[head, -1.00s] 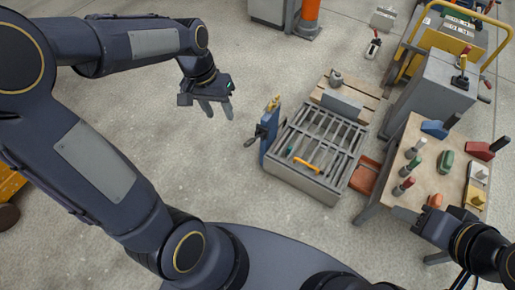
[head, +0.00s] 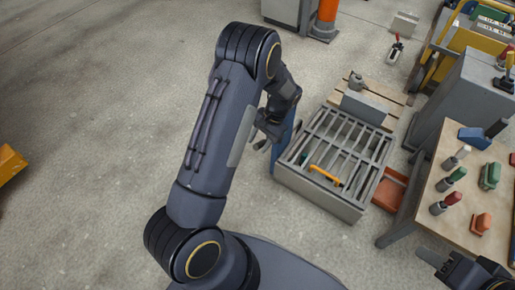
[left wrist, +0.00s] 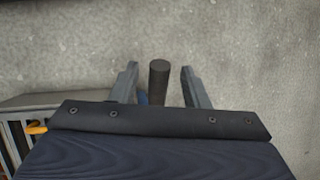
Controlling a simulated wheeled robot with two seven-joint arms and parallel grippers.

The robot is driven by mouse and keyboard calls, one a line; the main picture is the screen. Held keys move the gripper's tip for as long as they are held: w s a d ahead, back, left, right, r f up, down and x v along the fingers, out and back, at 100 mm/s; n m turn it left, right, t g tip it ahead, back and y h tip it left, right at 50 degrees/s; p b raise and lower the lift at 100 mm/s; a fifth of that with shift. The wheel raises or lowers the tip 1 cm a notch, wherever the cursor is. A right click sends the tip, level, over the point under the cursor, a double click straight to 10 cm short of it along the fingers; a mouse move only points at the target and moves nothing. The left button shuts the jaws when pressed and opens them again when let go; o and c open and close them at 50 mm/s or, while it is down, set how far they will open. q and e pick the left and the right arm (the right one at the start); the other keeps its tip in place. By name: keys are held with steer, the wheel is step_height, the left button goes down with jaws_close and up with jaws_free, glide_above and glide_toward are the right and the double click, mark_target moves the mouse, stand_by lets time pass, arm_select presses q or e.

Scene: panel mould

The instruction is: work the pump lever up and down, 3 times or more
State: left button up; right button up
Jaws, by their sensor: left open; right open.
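The pump lever shows in the left wrist view as a dark round grip (left wrist: 159,82) standing between the fingers of my left gripper (left wrist: 160,69). Both fingers are apart, with a gap on each side of the grip. In the head view my left gripper (head: 268,132) is at the left side of the mould, next to the blue pump body (head: 282,150). My left arm and hand hide most of the pump there. My right gripper (head: 432,258) is at the lower right, by the table's front edge, away from the pump.
The grey mould (head: 318,193) with bars and an orange handle (head: 324,174) stands right of the pump. A wooden table (head: 425,200) with several coloured tools is further right. An orange-red tray (head: 388,194) lies between them.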

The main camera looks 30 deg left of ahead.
arm_select(q)
steer(key=shift+x, duration=1.3)
jaws_close()
